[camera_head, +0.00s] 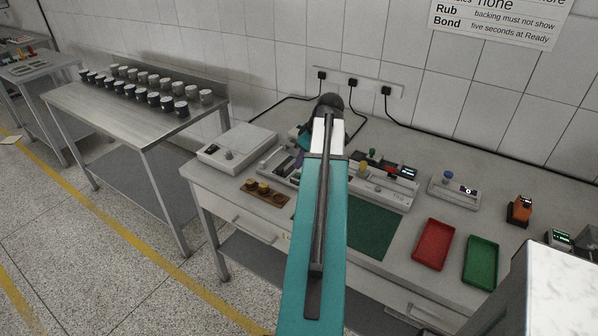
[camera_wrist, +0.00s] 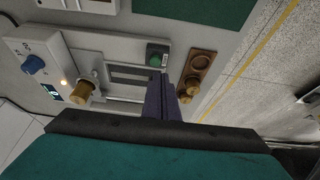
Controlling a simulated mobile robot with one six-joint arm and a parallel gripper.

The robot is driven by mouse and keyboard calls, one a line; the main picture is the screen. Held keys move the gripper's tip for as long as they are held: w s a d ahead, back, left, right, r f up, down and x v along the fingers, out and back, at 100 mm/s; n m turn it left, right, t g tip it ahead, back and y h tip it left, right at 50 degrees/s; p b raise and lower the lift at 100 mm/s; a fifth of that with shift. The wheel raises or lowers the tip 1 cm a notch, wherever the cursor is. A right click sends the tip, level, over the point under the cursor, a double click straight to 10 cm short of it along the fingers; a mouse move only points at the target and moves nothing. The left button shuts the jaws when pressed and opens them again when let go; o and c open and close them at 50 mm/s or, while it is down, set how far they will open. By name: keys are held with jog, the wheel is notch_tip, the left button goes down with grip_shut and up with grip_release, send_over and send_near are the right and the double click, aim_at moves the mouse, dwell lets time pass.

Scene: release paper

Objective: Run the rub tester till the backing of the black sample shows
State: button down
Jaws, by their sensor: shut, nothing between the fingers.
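In the wrist view a pale bench machine, which looks like the rub tester (camera_wrist: 110,45), has a blue knob (camera_wrist: 34,64), a small lit display (camera_wrist: 50,90), a glowing lamp, a brass weight (camera_wrist: 82,93) and a green button (camera_wrist: 157,54). A dark recessed window lies between weight and button. I cannot make out the black sample or its backing. My gripper (camera_wrist: 161,82) is shut and empty, its dark fingertips close to the green button; contact is unclear. In the head view my teal arm hides most of this machine and the gripper.
A wooden rack with brass weights (camera_head: 264,193) is beside the machine. A white box instrument (camera_head: 238,148) stands left. Another instrument (camera_head: 384,187), a green mat (camera_head: 372,228), a red tray (camera_head: 433,243) and a green tray (camera_head: 481,262) are right. Several cups stand on the left table (camera_head: 105,110).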

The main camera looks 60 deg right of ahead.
jog(key=shift+s+a+r+p, duration=0.15)
jog(key=shift+r+p, duration=0.1)
jog(key=shift+r, duration=0.25)
jog(key=shift+s+a+r+p, duration=0.15)
jog(key=shift+r+p, duration=0.15)
jog(key=shift+r, duration=0.15)
jog(key=shift+s+a+r+p, duration=0.15)
jog(key=shift+r+p, duration=0.1)
jog(key=shift+r, duration=0.25)
